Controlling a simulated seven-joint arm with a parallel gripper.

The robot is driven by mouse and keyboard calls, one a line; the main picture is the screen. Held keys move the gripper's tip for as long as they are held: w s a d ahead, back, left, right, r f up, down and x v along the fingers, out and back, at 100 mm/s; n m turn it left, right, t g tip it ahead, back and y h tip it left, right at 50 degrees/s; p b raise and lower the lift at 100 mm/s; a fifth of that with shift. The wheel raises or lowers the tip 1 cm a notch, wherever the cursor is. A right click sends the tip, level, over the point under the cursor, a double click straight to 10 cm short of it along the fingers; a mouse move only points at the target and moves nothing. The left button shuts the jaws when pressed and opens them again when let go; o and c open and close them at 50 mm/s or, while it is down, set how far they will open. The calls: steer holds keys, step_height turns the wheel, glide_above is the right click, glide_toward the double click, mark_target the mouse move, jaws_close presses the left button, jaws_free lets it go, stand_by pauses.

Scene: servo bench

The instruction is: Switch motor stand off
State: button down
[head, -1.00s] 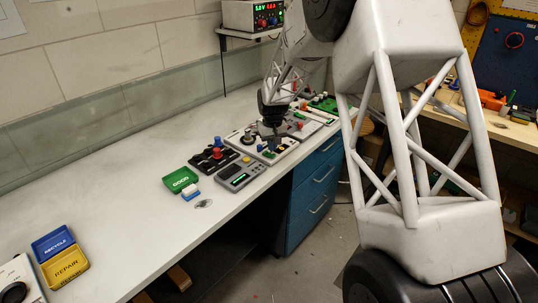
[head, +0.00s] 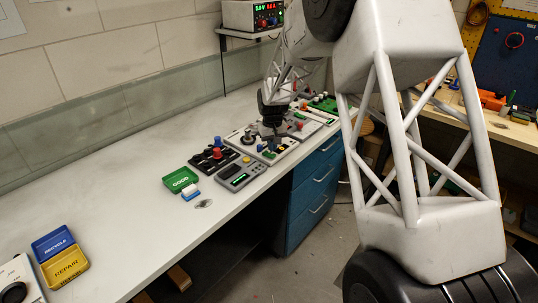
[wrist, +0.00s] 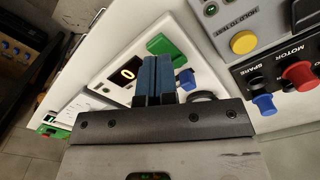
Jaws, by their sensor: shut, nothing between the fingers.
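In the wrist view my gripper (wrist: 160,66) is shut, its two blue-padded fingers together with nothing between them. Whether the fingertips touch the green block, I cannot tell. In the head view my gripper (head: 271,132) is low over the white unit (head: 286,151) on the bench. The fingers hide part of the panel.
A black box with a red knob labelled MOTOR (wrist: 299,75) and a blue SPARE knob (wrist: 264,103) is close on the right. A grey tester with a yellow button (wrist: 243,42) is beside it. A green GOOD tray (head: 180,179) stands left. The bench (head: 125,190) is mostly clear farther left.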

mark_target(272, 155)
steer(key=shift+f, duration=1.3)
stand_by(1.4)
steer(key=shift+r, duration=3.5)
steer(key=shift+r, duration=0.1)
